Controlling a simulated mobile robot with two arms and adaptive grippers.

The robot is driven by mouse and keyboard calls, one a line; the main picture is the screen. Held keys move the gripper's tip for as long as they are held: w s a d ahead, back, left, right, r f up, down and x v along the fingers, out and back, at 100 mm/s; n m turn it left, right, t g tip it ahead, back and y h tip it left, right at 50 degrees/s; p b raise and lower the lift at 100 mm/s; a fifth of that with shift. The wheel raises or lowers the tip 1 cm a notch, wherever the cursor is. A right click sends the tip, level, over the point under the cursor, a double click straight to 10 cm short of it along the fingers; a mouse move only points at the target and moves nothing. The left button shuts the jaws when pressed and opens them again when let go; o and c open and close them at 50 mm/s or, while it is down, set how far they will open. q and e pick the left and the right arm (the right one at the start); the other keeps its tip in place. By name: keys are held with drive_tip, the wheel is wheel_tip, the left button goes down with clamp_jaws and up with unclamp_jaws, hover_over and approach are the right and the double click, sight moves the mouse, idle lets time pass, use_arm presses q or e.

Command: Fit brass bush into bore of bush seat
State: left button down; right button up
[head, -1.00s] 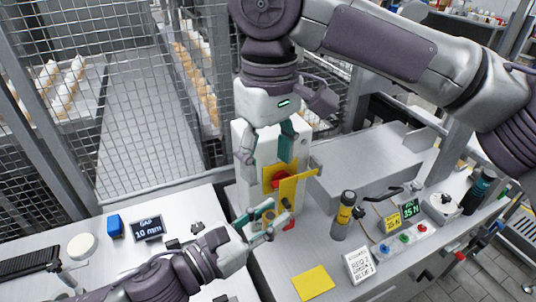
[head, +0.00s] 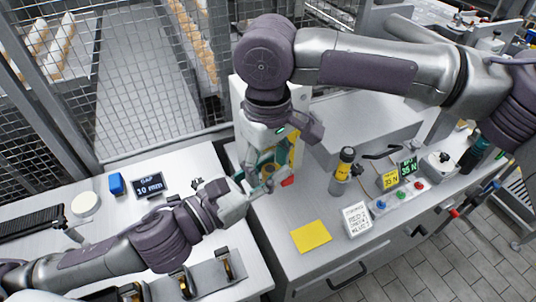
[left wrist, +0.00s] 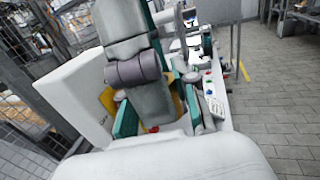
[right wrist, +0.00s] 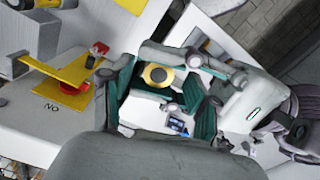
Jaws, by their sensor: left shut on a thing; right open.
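In the right wrist view a brass ring with a grey centre, which looks like the brass bush (right wrist: 157,74), shows between the teal fingers of my right gripper (right wrist: 160,98). My right gripper is open around it; contact cannot be told. My left gripper (head: 252,184) is shut and meets the right one from the left, low in front of the white post. It appears to hold the bush, though the fingers hide the grip in the head view. In the left wrist view the left gripper (left wrist: 158,115) is partly covered by my right gripper. I cannot make out the bush seat clearly.
A yellow bracket with a red part (right wrist: 70,85) is close beside the grippers. A grey rack (head: 207,272) with brass-coloured pieces is at front left.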

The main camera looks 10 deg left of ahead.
drive_tip(key=c, duration=1.1)
use_arm(q)
drive_tip(key=c, duration=0.8)
unclamp_jaws()
use_arm(e)
clamp_jaws()
